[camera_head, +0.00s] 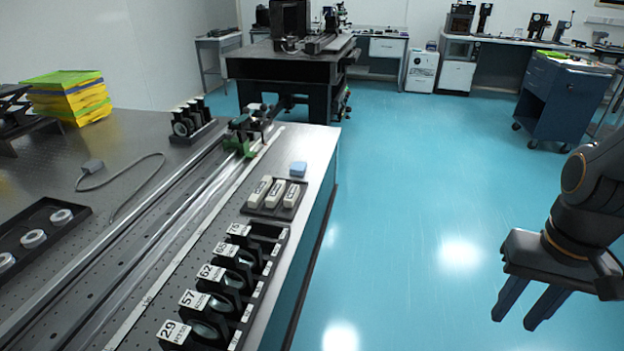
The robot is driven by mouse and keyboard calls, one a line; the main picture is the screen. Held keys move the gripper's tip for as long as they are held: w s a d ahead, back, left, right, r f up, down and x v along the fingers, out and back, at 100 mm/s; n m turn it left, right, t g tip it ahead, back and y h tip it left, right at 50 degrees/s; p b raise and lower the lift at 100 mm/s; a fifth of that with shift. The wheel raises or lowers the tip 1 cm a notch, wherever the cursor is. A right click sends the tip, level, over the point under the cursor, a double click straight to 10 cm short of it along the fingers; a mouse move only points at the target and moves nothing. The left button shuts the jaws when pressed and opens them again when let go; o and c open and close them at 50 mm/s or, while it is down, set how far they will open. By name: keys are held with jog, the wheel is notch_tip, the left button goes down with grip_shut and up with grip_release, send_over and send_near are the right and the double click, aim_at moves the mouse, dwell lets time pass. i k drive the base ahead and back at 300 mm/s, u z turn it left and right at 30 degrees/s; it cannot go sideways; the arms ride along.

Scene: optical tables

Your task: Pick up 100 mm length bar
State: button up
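Three pale bars, left (260,191), middle (275,194) and right (291,196), lie side by side in a small dark tray (264,213) on the optical table near its right edge. Each has a dark marking on top, too small to read, so I cannot tell which is the 100 mm length bar. My gripper (526,312) hangs over the floor at the lower right, well away from the tray. Its two blue fingers point down with a gap between them, open and empty.
A row of numbered black lens holders (222,290) stands in front of the tray. A blue block (298,169) lies just behind it. A long rail (130,232) runs along the optical table (126,160). The teal floor (420,200) between table and gripper is clear.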

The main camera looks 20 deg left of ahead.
aim_at(277, 191)
jog(key=i, duration=0.6)
jog(key=u, duration=0.85)
jog(key=i, duration=0.55)
jog(key=u, duration=0.65)
